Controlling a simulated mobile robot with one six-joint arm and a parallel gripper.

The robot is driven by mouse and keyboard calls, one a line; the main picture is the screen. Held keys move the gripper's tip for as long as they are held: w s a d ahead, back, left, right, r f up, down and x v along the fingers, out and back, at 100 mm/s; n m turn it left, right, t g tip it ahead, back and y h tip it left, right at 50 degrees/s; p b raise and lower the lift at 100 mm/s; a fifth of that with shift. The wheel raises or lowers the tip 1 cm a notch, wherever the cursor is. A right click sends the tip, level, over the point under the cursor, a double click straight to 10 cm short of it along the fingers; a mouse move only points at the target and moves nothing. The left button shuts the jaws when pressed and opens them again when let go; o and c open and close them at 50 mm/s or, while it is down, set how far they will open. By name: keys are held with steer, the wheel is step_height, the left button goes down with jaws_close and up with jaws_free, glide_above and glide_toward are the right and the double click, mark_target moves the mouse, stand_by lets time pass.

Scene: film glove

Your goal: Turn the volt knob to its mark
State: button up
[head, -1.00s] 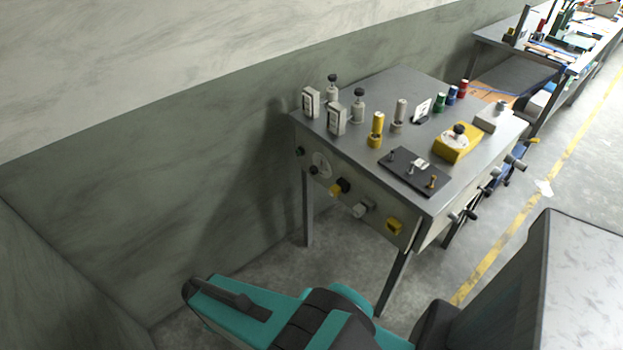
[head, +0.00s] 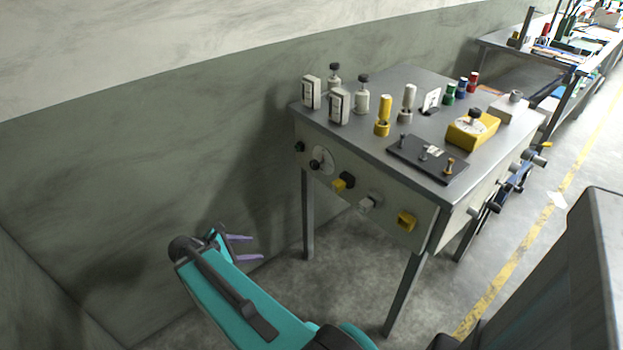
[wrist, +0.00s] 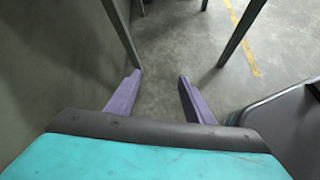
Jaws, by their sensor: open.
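Two dial knobs show in the head view, and I cannot read which is marked volt. One is a black knob on a round pale dial (head: 321,160), on the bench's front panel. The other is a black knob (head: 474,116) on a yellow box (head: 468,133) on the bench top. The marks are too small to read. My gripper (head: 247,248) is open and empty, its purple fingers below and left of the front panel, apart from it. In the wrist view my gripper (wrist: 159,78) has its fingers spread over bare floor.
The metal bench (head: 390,86) carries several cylinders, white boxes and a dark plate with pegs (head: 427,158). The wall (head: 130,190) stands close on the left.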

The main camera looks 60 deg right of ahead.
steer(key=w+d+r+n+h+b, duration=0.1)
steer(key=d+r+n+h+b, duration=0.25)
steer(key=d+r+b, duration=0.55)
steer(key=n+g+h+b, duration=0.2)
steer(key=g+h+b, duration=0.15)
steer(key=b, duration=0.25)
glide_toward(312, 165)
steer(key=shift+w+a+f+t+h, duration=0.15)
steer(key=shift+w+a+t, duration=0.05)
steer(key=shift+a, duration=0.6)
steer(key=shift+w+a+f+t+h, duration=0.15)
steer(key=shift+w+a, duration=0.05)
steer(key=shift+a, duration=0.65)
steer(key=shift+d, duration=0.15)
steer(key=shift+b+x, duration=1.45)
steer(key=shift+x, duration=5.35)
steer(key=shift+f, duration=0.1)
steer(key=shift+c, duration=0.5)
steer(key=c, duration=0.9)
steer(key=shift+s+a, duration=0.1)
steer(key=shift+a, duration=0.3)
steer(key=shift+c, duration=0.3)
steer(key=shift+d+m, duration=0.3)
steer(key=shift+m, duration=0.05)
